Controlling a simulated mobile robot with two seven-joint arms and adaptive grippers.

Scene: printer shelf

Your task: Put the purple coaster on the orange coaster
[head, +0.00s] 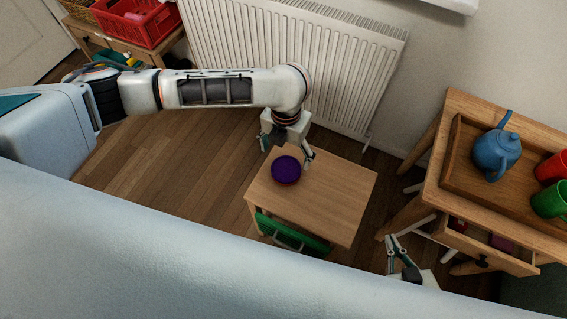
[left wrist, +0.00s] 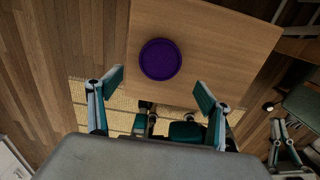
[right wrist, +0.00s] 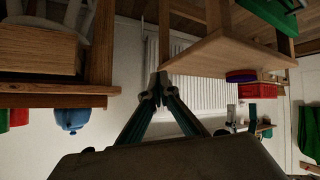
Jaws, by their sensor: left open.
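The purple coaster (head: 286,170) is a round disc lying on the small wooden table (head: 335,190). It also shows in the left wrist view (left wrist: 160,59), ahead of and between the fingers, and edge-on in the right wrist view (right wrist: 241,76). My left gripper (head: 288,150) is open and empty above the table's far side, close to the coaster but not around it. My right gripper (head: 393,246) is apart from the coaster, off the table's right side; its fingertips (right wrist: 160,84) meet, with nothing visible between them. I cannot make out an orange coaster in any view.
A wooden stand at right carries a tray (head: 455,155) with a blue teapot (head: 496,150), a red mug (head: 551,167) and a green mug (head: 550,200). Its drawer (head: 490,250) is open. A green drawer (head: 292,236) is below the small table. A radiator (head: 340,60) stands behind.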

